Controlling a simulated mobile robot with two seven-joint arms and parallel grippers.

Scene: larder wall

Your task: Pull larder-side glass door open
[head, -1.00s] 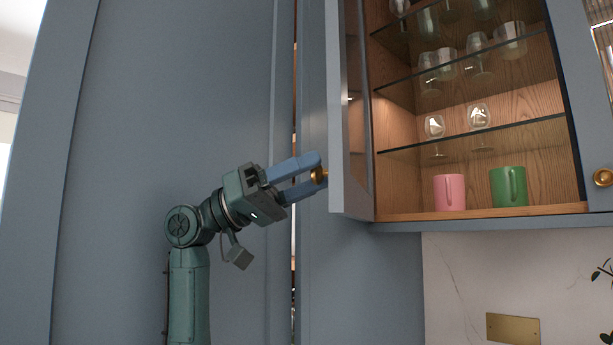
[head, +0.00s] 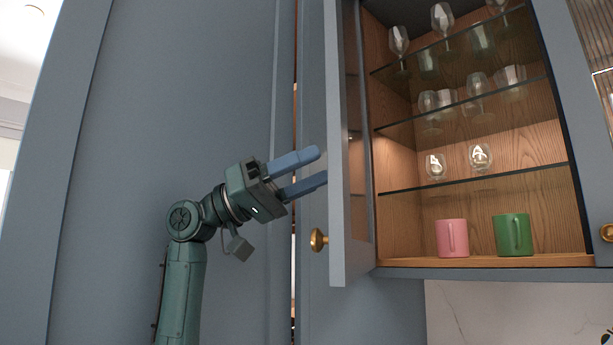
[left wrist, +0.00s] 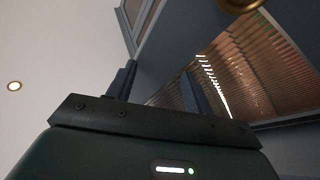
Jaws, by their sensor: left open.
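The larder-side glass door (head: 336,140) stands swung wide open at the left of the wall cabinet, seen nearly edge-on in the head view. Its brass knob (head: 318,240) is on the door's outer face near the lower edge. My left gripper (head: 322,166) is open and empty, above the knob and apart from it, with its fingers pointing right toward the door face. In the left wrist view the two fingers (left wrist: 158,82) are spread with nothing between them. A brass knob (left wrist: 238,4) shows at that view's top edge. My right gripper is in neither view.
Inside the cabinet, a pink mug (head: 452,238) and a green mug (head: 513,235) stand on the wooden bottom. Several glasses stand on glass shelves (head: 480,178) above. Another door knob (head: 607,232) is at the right edge. A tall blue panel (head: 170,110) stands behind my left arm.

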